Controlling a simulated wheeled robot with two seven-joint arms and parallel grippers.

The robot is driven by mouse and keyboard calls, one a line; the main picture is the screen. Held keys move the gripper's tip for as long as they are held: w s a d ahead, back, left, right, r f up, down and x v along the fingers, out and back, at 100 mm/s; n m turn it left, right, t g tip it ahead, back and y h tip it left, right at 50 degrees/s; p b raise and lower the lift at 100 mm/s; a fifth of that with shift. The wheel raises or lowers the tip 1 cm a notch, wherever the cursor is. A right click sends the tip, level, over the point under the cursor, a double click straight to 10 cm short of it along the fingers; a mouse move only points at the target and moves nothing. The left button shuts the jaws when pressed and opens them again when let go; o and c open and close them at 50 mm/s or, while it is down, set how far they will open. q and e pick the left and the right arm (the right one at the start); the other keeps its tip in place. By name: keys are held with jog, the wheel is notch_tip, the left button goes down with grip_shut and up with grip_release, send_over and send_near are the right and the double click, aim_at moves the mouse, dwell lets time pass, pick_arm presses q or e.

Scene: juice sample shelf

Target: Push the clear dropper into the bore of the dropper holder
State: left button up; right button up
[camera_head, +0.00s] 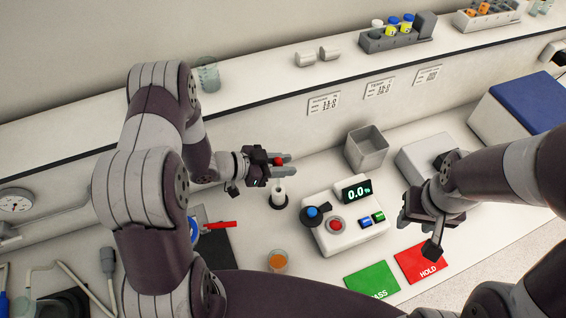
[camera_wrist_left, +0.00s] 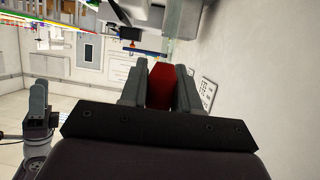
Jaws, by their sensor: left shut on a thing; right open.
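The dropper shows as a red bulb (camera_head: 278,161) between the fingers of my left gripper (camera_head: 287,164). The red bulb also shows in the left wrist view (camera_wrist_left: 160,86), with a finger on each side. The dropper holder (camera_head: 279,191) is a pale upright cylinder on a dark round base, just below my left gripper in the head view. The dropper's clear tube cannot be made out, so I cannot tell whether its tip is in the bore. My right gripper (camera_head: 416,212) is open and empty, to the right of the meter.
A white meter (camera_head: 327,240) reading 0.0% stands right of the holder. A grey open bin (camera_head: 367,150) is behind it. An orange juice cup (camera_head: 277,262), a green mat (camera_head: 372,281) and a red HOLD mat (camera_head: 421,263) lie nearer the front. A red-handled item (camera_head: 219,226) lies left.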

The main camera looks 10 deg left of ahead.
pick_arm(q)
jog(key=shift+r+p, duration=0.1)
jog(key=shift+p, duration=0.25)
jog(key=shift+f+b, duration=2.6)
jog(key=shift+f, duration=0.85)
dwell(0.4)
jog(key=o, duration=0.8)
